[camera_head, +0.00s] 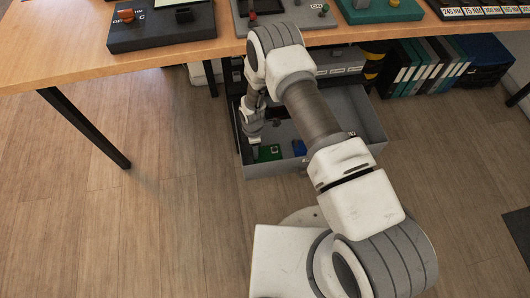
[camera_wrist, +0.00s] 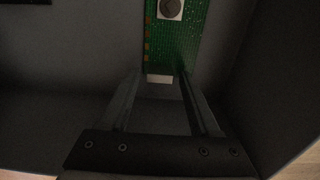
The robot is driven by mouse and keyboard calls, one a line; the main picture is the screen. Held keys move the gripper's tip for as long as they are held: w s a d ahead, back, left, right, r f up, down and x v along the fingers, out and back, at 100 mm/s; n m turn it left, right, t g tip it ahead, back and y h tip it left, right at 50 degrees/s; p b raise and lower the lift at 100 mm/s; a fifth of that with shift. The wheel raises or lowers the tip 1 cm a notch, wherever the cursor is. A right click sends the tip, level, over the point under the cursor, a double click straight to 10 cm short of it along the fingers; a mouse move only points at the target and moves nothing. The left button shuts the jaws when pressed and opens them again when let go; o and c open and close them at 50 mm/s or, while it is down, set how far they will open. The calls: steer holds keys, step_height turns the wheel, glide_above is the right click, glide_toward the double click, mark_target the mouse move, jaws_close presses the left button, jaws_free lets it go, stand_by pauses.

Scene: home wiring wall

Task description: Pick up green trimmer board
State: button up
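The green trimmer board (camera_head: 268,153) lies in an open grey drawer (camera_head: 360,108) below the table, near the drawer's front left corner. In the wrist view the green board (camera_wrist: 176,42) carries a round grey dial on a white square and a pale block at its near end. My gripper (camera_wrist: 166,75) reaches down into the drawer. Its two fingers are apart, with the near end of the board between or just beyond their tips. I cannot tell whether they touch it. In the head view my arm hides most of the gripper.
A blue item (camera_head: 299,148) lies to the right of the board in the drawer. The drawer walls are close around my gripper. The wooden table (camera_head: 60,50) overhangs the drawer's back. Binders (camera_head: 425,62) stand to the right; the floor at left is clear.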

jaws_close()
